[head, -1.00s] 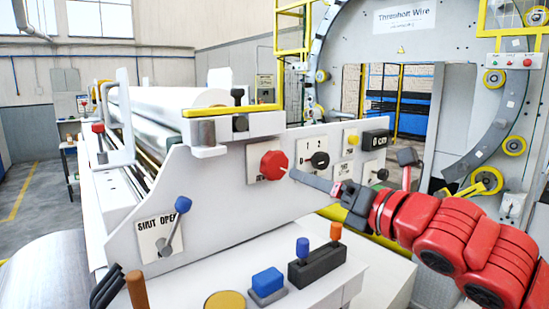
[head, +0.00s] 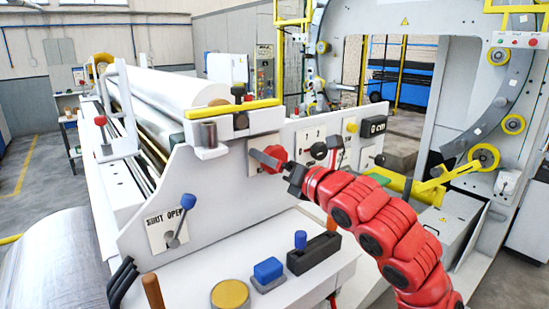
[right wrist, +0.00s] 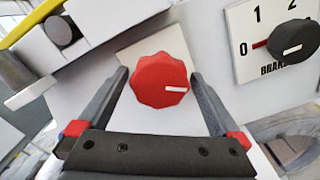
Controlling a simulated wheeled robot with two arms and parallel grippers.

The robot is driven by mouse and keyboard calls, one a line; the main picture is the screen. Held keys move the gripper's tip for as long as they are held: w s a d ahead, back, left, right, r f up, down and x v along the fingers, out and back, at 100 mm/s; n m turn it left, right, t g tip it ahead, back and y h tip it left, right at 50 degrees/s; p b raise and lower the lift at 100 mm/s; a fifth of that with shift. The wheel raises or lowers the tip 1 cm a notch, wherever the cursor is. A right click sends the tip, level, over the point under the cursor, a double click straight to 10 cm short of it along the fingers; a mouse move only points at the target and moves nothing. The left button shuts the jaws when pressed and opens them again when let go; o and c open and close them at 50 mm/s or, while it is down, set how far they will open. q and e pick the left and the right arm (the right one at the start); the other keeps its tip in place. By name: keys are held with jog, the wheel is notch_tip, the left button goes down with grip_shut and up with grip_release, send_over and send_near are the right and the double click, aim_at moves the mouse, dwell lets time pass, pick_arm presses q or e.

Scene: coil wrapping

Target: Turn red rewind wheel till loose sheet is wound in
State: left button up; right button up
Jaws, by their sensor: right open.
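The red rewind wheel (head: 274,158) sits on the white front panel, partly hidden by my right gripper (head: 290,169) in the head view. In the right wrist view the wheel (right wrist: 158,82) is round and scalloped, with a white mark pointing right. My right gripper (right wrist: 160,76) is open, its two fingers on either side of the wheel with gaps showing. A white roll of sheet (head: 185,85) lies behind the panel. I cannot make out a loose sheet end. My left gripper is not in view.
The black brake knob (right wrist: 294,39) is just right of the wheel, pointing near 0. A black cm display (head: 374,125) is farther right. A blue-knobbed lever (head: 187,202) is at the left.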

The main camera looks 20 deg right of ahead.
jog(key=c, duration=1.2)
jog(key=shift+m+b, duration=0.3)
jog(key=shift+b, duration=0.3)
jog(key=shift+c, duration=0.3)
jog(key=m+b, duration=0.2)
jog(key=b, duration=0.2)
jog(key=m+b, duration=0.3)
jog(key=b, duration=0.1)
jog(key=m+b, duration=0.3)
jog(key=b, duration=0.1)
jog(key=shift+s+a+f, duration=0.1)
jog(key=shift+f, duration=0.2)
jog(key=m+b, duration=0.8)
jog(key=b, duration=0.2)
jog(key=shift+r, duration=0.1)
jog(key=m+b, duration=0.2)
jog(key=m, duration=0.1)
jog(key=shift+r, duration=0.2)
jog(key=shift+r+m, duration=0.1)
jog(key=shift+m, duration=2)
